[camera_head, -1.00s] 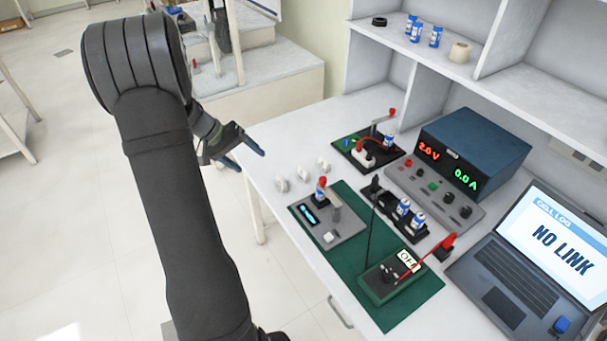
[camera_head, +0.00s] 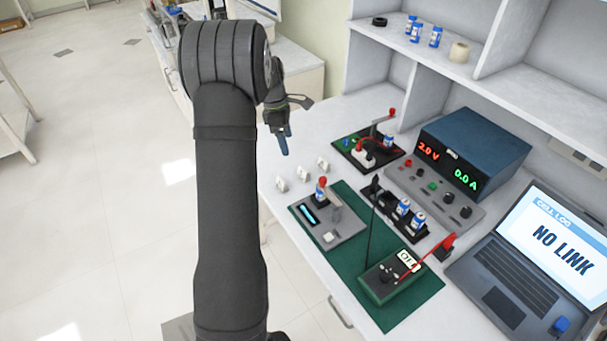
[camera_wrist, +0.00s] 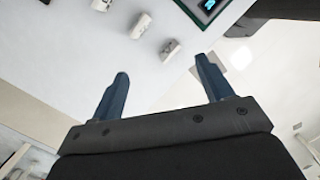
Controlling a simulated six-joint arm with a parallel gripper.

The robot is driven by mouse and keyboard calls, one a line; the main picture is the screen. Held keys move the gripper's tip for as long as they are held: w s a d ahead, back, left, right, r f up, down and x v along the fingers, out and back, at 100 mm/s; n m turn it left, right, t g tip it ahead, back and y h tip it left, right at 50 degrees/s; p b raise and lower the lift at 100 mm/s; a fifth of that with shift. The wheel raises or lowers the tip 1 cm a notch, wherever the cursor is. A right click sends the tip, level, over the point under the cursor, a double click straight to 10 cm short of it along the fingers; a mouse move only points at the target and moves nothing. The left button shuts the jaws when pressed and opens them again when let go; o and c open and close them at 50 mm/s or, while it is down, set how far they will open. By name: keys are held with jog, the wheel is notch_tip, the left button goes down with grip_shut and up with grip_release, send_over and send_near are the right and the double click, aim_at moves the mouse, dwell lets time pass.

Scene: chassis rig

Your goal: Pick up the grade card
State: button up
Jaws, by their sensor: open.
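Three small white pieces stand in a row on the bench left of the grey tester: a near one (camera_head: 281,184), a middle one (camera_head: 303,173) and a far one (camera_head: 323,163). They look like small standing cards; any marking is too small to read, so I cannot tell which is the grade card. The wrist view also shows the three pieces (camera_wrist: 140,25) beyond my fingertips. My gripper (camera_head: 297,128) is open and empty above the bench's left part, apart from the pieces. In the wrist view my gripper (camera_wrist: 162,66) has its blue fingers spread with nothing between them.
A cell holder (camera_head: 408,220), power supply (camera_head: 475,150) and laptop (camera_head: 530,270) stand to the right. A board with a red-knobbed lever (camera_head: 367,152) stands behind.

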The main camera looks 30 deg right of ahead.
jog(key=d+r+n+t+y, duration=0.1)
jog(key=d+r+n+t, duration=0.1)
jog(key=d+n, duration=0.45)
send_near(304, 169)
jog(key=shift+n, duration=0.25)
jog(key=f, duration=0.5)
jog(key=shift+w+d+f, duration=0.15)
jog(key=shift+w+d, duration=0.25)
jog(key=shift+s+a+f, duration=0.1)
jog(key=shift+a+f, duration=0.05)
jog(key=shift+f, duration=1.15)
jog(key=shift+s+a+f, duration=0.1)
jog(key=shift+a+f, duration=0.05)
jog(key=shift+f, duration=1.2)
jog(key=c, duration=1)
jog(key=shift+r, duration=0.15)
jog(key=shift+c, duration=0.2)
